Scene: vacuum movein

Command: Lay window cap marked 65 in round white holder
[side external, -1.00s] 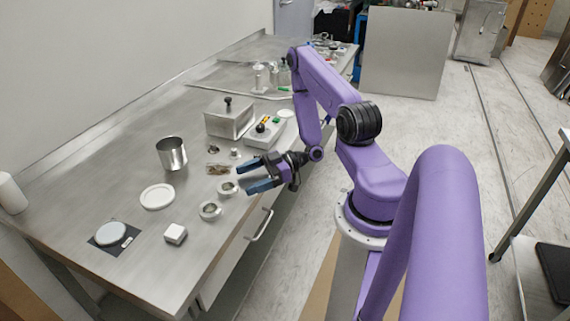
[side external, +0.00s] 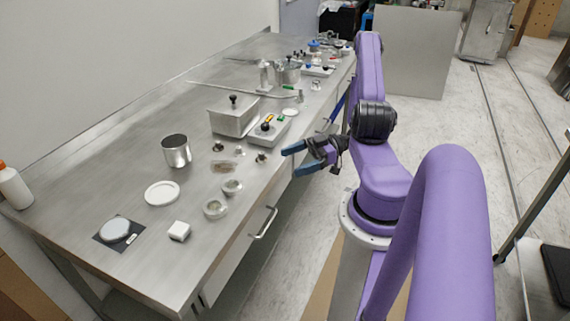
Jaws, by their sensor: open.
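Two small round metal-rimmed caps lie near the table's front edge: one cap (side external: 231,187) a little farther back, the other cap (side external: 215,208) nearer the camera. No number can be read on either, so I cannot tell which is marked 65. A flat round white dish (side external: 162,193), which looks like the white holder, lies to their left and appears empty. A pale disc (side external: 115,229) lies on a dark square plate farther left. My gripper (side external: 290,161) is open and empty, with its blue fingers pointing left near the table's front edge, apart from the caps.
A metal cup (side external: 176,150), a lidded steel box (side external: 234,116) and a button box (side external: 268,129) stand behind the caps. A white block (side external: 179,231) lies near the front edge, and a white bottle (side external: 14,187) stands at far left. The table's left middle is clear.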

